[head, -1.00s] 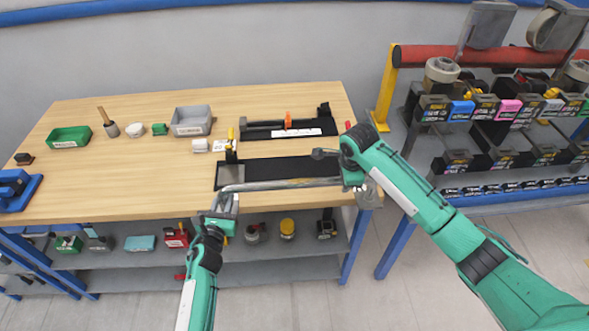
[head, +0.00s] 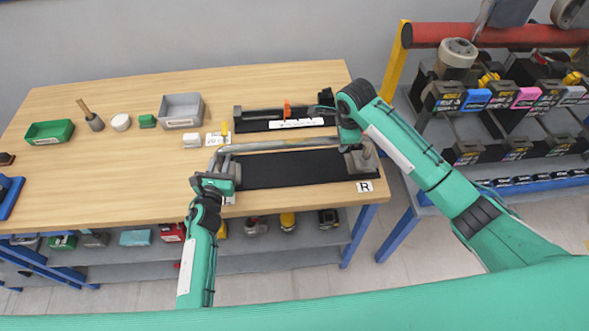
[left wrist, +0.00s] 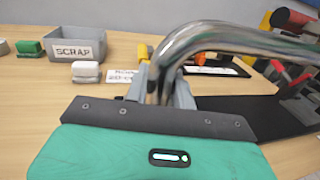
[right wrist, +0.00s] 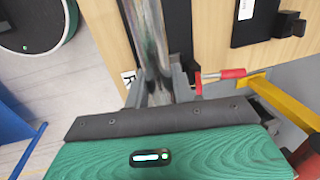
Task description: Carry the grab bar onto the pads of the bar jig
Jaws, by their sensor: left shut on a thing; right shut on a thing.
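The grab bar (head: 285,144) is a shiny steel tube with bent ends, held by both of my grippers. It lies left to right over the long black plate that looks like the bar jig (head: 290,172), marked R at its right end. My left gripper (head: 221,164) is shut on the bar's left end, whose bend shows close up in the left wrist view (left wrist: 225,38). My right gripper (head: 352,150) is shut on the right end, also seen in the right wrist view (right wrist: 148,45). The pads are mostly hidden; I cannot tell whether the bar touches them.
Behind the plate stands a black fixture (head: 258,119) with an orange clamp (head: 287,109). A yellow handle (head: 224,128) rises near the plate's left end. A grey SCRAP bin (head: 182,109), a white block (head: 192,141) and a green bin (head: 50,131) are further left. The table's left middle is clear.

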